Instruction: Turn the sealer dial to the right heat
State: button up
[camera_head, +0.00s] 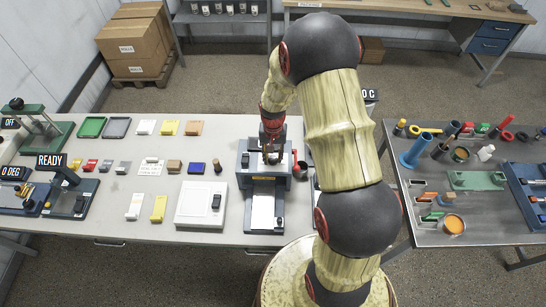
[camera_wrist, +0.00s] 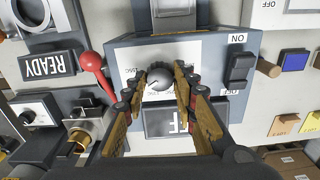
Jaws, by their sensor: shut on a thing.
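The sealer (camera_head: 245,160) is a blue-grey machine on the white table in the head view. Its front panel (camera_wrist: 125,55) fills the middle of the wrist view. The round grey dial (camera_wrist: 159,79) sits on a white scale plate there, with its pointer line visible. My gripper (camera_wrist: 163,75) is shut on the dial, one finger on each side. In the head view my gripper (camera_head: 272,155) is over the sealer and the dial cannot be made out. A dark display (camera_wrist: 172,122) beside the dial is partly covered by my fingers; upside-down letters show.
A black switch (camera_wrist: 239,70) marked ON is on the same panel. A red-knobbed lever (camera_wrist: 90,62) stands close to my finger. A white box (camera_head: 195,205) is left of the sealer. The metal table (camera_head: 430,235) at right holds several tools.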

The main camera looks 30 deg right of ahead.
aim_at(273, 159)
dwell(0.4)
jog(key=o, duration=1.1)
jog(key=shift+o, duration=0.2)
notch_tip(273, 159, up, 12)
dwell(0.4)
